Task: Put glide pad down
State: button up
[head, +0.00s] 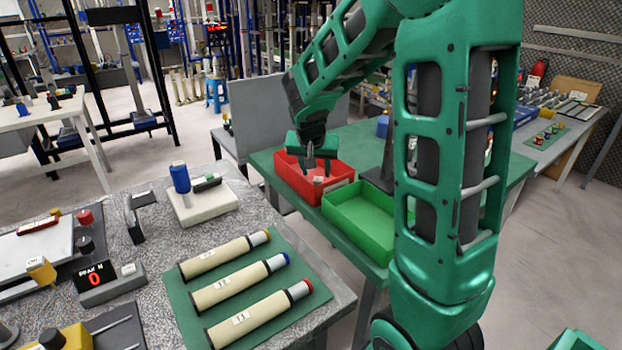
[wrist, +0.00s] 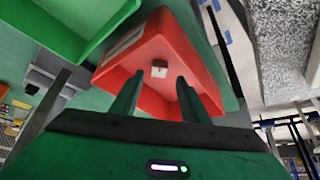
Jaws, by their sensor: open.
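A small pale block with a brownish side, which looks like the glide pad (wrist: 159,68), lies inside the red bin (wrist: 205,72) in the wrist view. It sits beyond my fingertips, between their lines, and no finger touches it. My gripper (wrist: 158,82) is open and empty, its two green fingers reaching over the bin. In the head view my gripper (head: 319,165) points down into the red bin (head: 283,178) on the green table. A small whitish spot there may be the pad; it is too small to tell.
A green bin (head: 345,218) stands right beside the red bin on the green table (head: 262,160). The grey speckled bench (head: 150,262) at front left carries a green mat (head: 182,300) with three labelled cylinders (head: 245,285). Open floor lies between the benches.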

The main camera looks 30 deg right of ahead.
jog(key=v, duration=0.7)
jog(key=s+f+n+g+y, duration=0.1)
jog(key=s+g+y, duration=0.1)
jog(key=s, duration=1.3)
jog(key=s+a+f+n+g+y, duration=0.1)
jog(key=s+f+g+y, duration=0.1)
jog(key=s, duration=1.4)
jog(key=shift+a, duration=0.25)
